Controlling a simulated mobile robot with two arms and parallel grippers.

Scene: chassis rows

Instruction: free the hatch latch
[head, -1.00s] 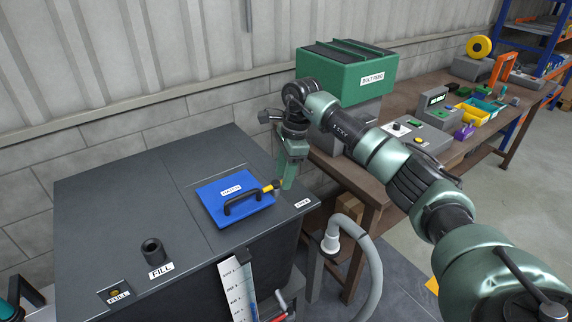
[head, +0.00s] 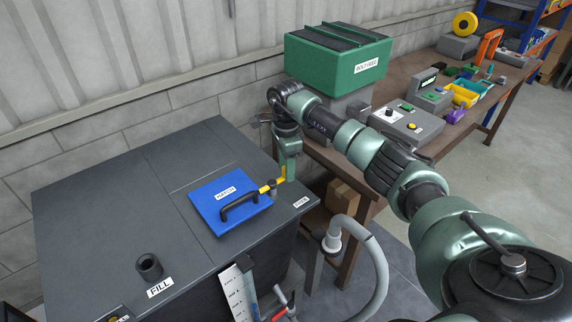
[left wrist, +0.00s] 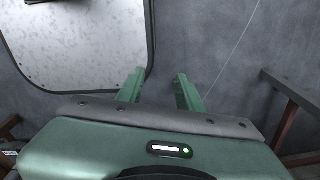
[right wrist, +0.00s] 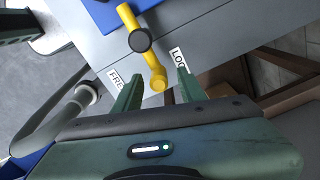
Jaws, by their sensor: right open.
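The blue hatch lid (head: 215,207) with a black handle lies on top of the dark grey tank. Its yellow latch lever (head: 266,187) reaches from the lid's right edge toward my right gripper (head: 289,172). In the right wrist view the lever (right wrist: 129,18) has a dark pivot, and its yellow end lies between the open fingers of my right gripper (right wrist: 158,82). I cannot tell whether they touch it. A partly hidden FREE label (right wrist: 115,79) and a LOCK label (right wrist: 178,57) flank that end. My left gripper (left wrist: 158,85) is open and empty, facing a grey surface.
A FILL pipe (head: 149,266) stands up from the tank top (head: 100,200). A grey hose (head: 375,265) bends beside the tank's right side. The green bolt feed box (head: 335,65) and a workbench (head: 405,85) with parts stand behind my right arm. A gauge plate (head: 238,292) fronts the tank.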

